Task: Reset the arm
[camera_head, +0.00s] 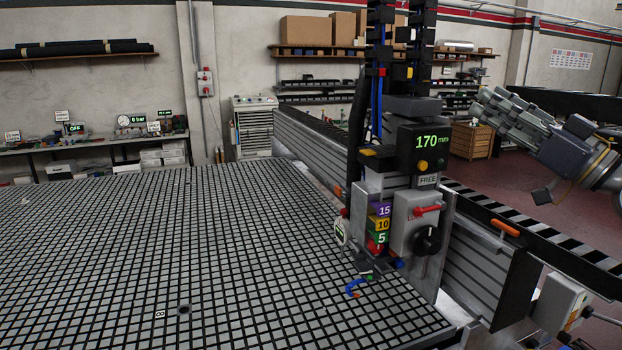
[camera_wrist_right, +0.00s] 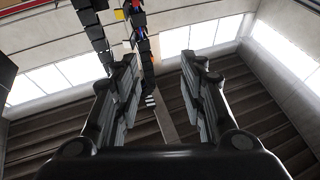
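My right arm comes in from the right edge of the head view, and its gripper (camera_head: 492,114) is raised in the air, pointing left. It is beyond the rail side of the table, to the right of the machine head. In the right wrist view the two fingers of this gripper (camera_wrist_right: 158,75) stand wide apart with nothing between them. My left gripper is in neither view.
The machine head (camera_head: 407,160) with a "170 mm" display stands at the right edge of the grid table (camera_head: 130,260). A blue-handled part (camera_head: 354,288) is beneath it. The tabletop is mostly clear. A wooden cabinet (camera_head: 472,141) stands behind my right gripper.

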